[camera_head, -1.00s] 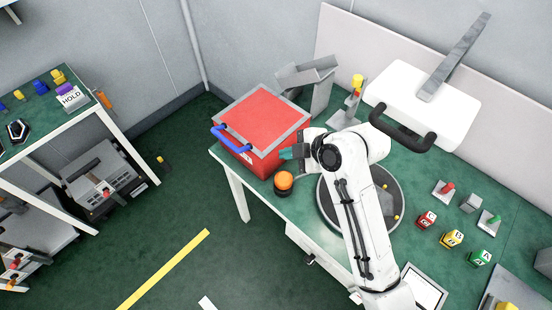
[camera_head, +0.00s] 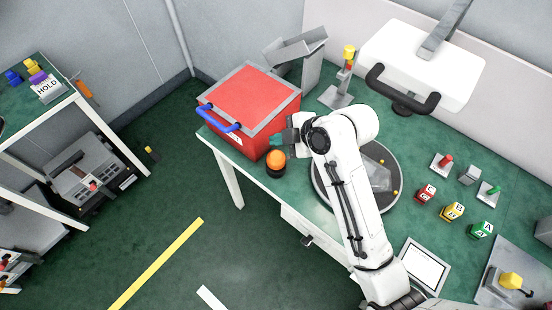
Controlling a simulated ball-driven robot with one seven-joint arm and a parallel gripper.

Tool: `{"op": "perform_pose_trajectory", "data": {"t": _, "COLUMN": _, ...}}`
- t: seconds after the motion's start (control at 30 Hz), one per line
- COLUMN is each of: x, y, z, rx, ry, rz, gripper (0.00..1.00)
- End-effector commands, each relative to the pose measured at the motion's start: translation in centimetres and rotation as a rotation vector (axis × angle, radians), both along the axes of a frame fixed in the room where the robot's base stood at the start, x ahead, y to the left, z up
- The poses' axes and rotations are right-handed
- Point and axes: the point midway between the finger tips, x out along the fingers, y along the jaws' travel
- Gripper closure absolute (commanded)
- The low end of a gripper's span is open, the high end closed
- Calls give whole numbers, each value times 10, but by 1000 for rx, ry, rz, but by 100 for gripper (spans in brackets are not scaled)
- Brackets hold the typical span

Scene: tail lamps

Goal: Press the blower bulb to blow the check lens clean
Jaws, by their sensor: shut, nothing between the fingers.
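An orange dome on a black base (camera_head: 275,159), which looks like the blower bulb, stands at the table's left edge, in front of the red box. My gripper (camera_head: 278,141), with teal fingertips, is shut and empty just behind and above the dome. I cannot tell whether the fingertips touch it. A pale, clear piece (camera_head: 381,179) lies on the round grey plate (camera_head: 394,202) behind my arm. It may be the check lens, but I cannot tell for sure. My arm hides part of the plate.
A red box (camera_head: 253,97) with a blue handle stands left of my gripper. Behind are a grey bin (camera_head: 297,48) and a stand with a yellow top (camera_head: 348,52). A white lamp with a black handle (camera_head: 422,72) hangs above. Lettered blocks (camera_head: 452,211) stand at right.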

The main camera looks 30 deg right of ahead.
Motion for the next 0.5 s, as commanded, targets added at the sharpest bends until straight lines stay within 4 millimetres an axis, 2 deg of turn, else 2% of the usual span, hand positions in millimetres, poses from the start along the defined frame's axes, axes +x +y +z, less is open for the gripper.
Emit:
{"op": "perform_pose_trajectory", "data": {"t": 0.03, "x": 0, "y": 0, "z": -14, "rx": 0, "ry": 0, "rz": 0, "gripper": 100}}
{"op": "perform_pose_trajectory", "data": {"t": 0.2, "x": 0, "y": 0, "z": -32, "rx": 0, "ry": 0, "rz": 0, "gripper": 100}}
{"op": "perform_pose_trajectory", "data": {"t": 0.5, "x": 0, "y": 0, "z": -42, "rx": 0, "ry": 0, "rz": 0, "gripper": 100}}
